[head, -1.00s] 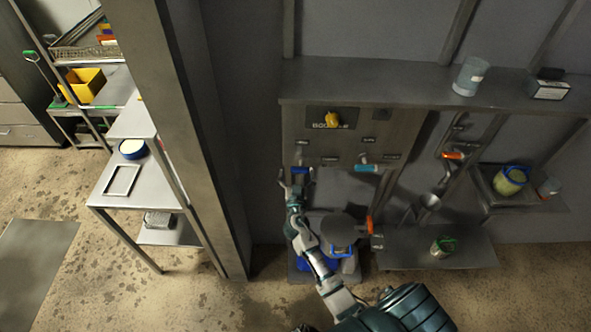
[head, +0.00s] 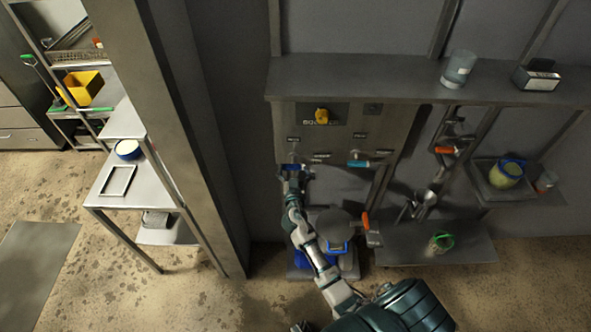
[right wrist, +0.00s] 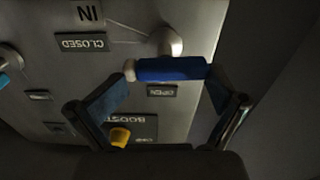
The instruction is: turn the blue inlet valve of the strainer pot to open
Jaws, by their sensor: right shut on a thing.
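The blue inlet valve handle (right wrist: 172,70) is a short blue bar on a light round stem against the grey panel (right wrist: 110,70). In the right wrist view it lies roughly level, close to the plate marked OPEN; the IN and CLOSED plates are up and left of it. My right gripper (right wrist: 170,78) has one finger at each end of the bar and is shut on it. In the head view my right gripper (head: 291,172) is at the panel's lower left and largely hides the handle. The left gripper is not in view.
A yellow knob (head: 321,116) sits above on the panel. A cyan handle (head: 358,163) is to the right, and an orange handle (head: 445,150) farther right. A grey round vessel (head: 333,222) stands beside my forearm. A shelf (head: 370,84) overhangs the panel.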

